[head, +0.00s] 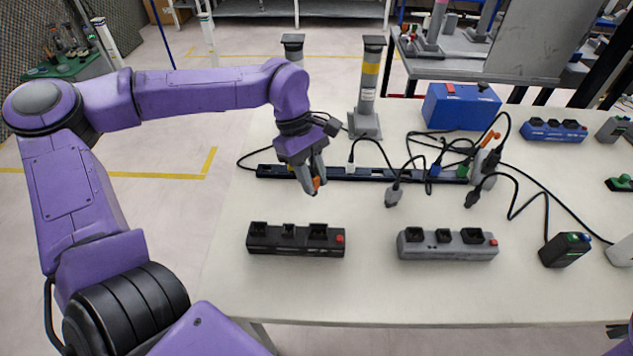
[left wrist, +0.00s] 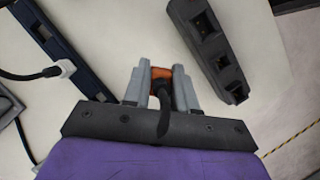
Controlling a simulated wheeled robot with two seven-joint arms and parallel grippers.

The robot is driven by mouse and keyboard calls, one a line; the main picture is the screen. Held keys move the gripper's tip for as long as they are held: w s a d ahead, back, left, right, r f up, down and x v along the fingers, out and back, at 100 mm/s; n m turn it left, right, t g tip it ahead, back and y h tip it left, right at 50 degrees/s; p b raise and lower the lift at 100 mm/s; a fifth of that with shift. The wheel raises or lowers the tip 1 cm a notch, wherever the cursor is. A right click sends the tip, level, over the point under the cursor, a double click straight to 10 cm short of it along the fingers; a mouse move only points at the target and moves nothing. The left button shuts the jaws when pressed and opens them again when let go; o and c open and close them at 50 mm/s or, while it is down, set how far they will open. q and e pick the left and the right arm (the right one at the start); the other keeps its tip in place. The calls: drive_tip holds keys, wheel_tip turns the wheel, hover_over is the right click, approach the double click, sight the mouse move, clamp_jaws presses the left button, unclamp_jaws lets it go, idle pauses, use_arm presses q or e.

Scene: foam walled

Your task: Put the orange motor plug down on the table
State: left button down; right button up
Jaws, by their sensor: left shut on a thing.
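The orange motor plug (head: 316,183) is between the fingers of my left gripper (head: 313,184), above the table's left part, between a long dark blue strip and a black socket block. In the left wrist view, the orange plug (left wrist: 158,76) sits between the two grey fingers of my left gripper (left wrist: 160,80), which is shut on it; a black cable runs back from it over the gripper. The table (head: 380,295) is pale and flat. I cannot tell how high the plug is above it. My right gripper is not clearly in view.
The dark blue power strip (head: 350,174) lies behind my left gripper. A black socket block (head: 296,240) and a grey socket block (head: 447,244) lie nearer. A grey post (head: 366,95), a blue box (head: 460,106) and loose cables with plugs are further back. Bare table shows around the blocks.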

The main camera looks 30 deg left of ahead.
use_arm(q)
drive_tip(key=w+f, duration=0.1)
drive_tip(key=w+a+f, duration=0.1)
drive_tip(key=f, duration=0.1)
drive_tip(key=shift+w+a+f, duration=0.15)
drive_tip(key=shift+w+f, duration=0.05)
drive_tip(key=shift+f, duration=1.4)
drive_tip(key=shift+f, duration=0.1)
drive_tip(key=c, duration=0.9)
unclamp_jaws()
drive_tip(key=shift+r, duration=0.3)
drive_tip(key=v, duration=1.1)
drive_tip(key=shift+r, duration=0.35)
drive_tip(key=shift+a, duration=0.1)
